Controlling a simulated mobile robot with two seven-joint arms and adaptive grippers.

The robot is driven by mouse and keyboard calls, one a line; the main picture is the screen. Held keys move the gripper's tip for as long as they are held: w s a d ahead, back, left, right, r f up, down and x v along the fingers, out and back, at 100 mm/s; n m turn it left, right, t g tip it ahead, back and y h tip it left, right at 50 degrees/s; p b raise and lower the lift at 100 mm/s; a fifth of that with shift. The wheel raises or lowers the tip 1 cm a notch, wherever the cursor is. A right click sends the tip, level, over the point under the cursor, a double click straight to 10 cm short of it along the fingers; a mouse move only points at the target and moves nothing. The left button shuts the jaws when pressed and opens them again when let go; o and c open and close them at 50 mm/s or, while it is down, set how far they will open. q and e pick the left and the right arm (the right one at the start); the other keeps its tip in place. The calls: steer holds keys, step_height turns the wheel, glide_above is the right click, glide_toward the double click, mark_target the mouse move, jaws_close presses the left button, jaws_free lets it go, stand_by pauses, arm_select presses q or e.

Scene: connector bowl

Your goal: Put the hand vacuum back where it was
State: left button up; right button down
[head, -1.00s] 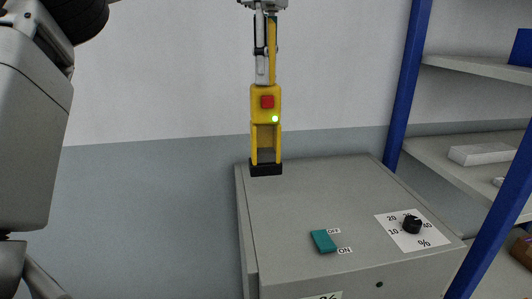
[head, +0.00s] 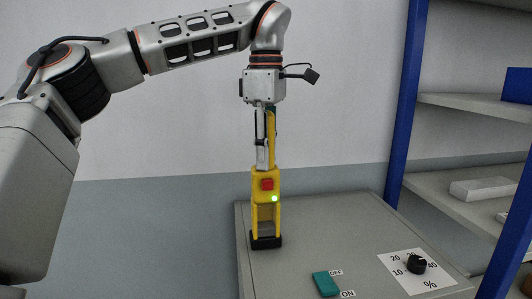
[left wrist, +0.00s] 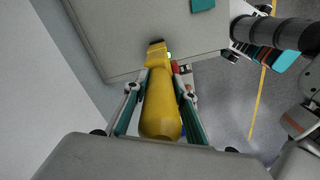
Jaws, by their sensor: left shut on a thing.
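The hand vacuum (head: 264,186) is upright, yellow, with a red button, a lit green light and a black foot. My left gripper (head: 264,150) comes down from above and is shut on its upper part. In the left wrist view, the yellow body (left wrist: 160,115) lies between the two fingers of my left gripper (left wrist: 158,98). The black foot shows over the back left part of the grey cabinet's top (head: 310,235). I cannot tell whether it touches the top. My right gripper cannot be made out.
A teal OFF/ON switch (head: 325,284) and a black dial (head: 416,264) on a white scale plate sit on the cabinet top. A shelf with a blue post (head: 404,110) stands at the right, holding a white box (head: 480,187). The top between vacuum and dial is clear.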

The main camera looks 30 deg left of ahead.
arm_select(q)
steer(key=shift+f, duration=0.15)
steer(key=o, duration=1.2)
steer(key=shift+f, duration=0.1)
step_height(320, 180, up, 8)
steer(key=shift+f, duration=0.1)
